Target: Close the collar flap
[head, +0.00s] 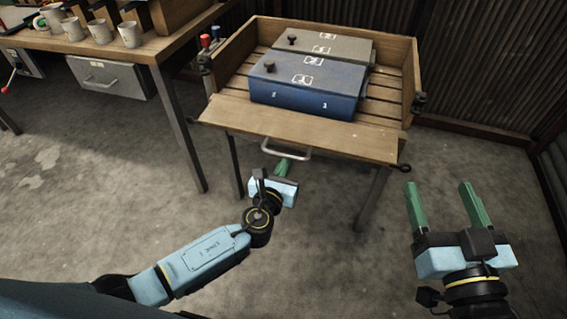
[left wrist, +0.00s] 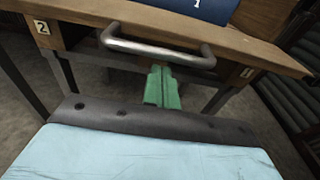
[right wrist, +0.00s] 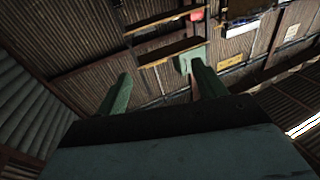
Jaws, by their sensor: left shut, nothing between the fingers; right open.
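The collar flap (head: 300,125) is the front board of a wooden collar and lies folded down, level with the slatted deck. A metal handle (head: 287,152) hangs at its front edge and also shows in the left wrist view (left wrist: 165,52). My left gripper (head: 282,165) is shut and empty, just below and in front of the handle. In the left wrist view its green fingertips (left wrist: 162,70) end close under the handle bar; I cannot tell whether they touch. My right gripper (head: 442,203) is open and empty, right of the collar, its fingers (right wrist: 155,85) pointing up and away.
A blue box (head: 308,87) and a grey box (head: 325,45) stand on the slatted deck behind the flap. A workbench (head: 150,50) with several mugs stands at the left. The floor in front is clear.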

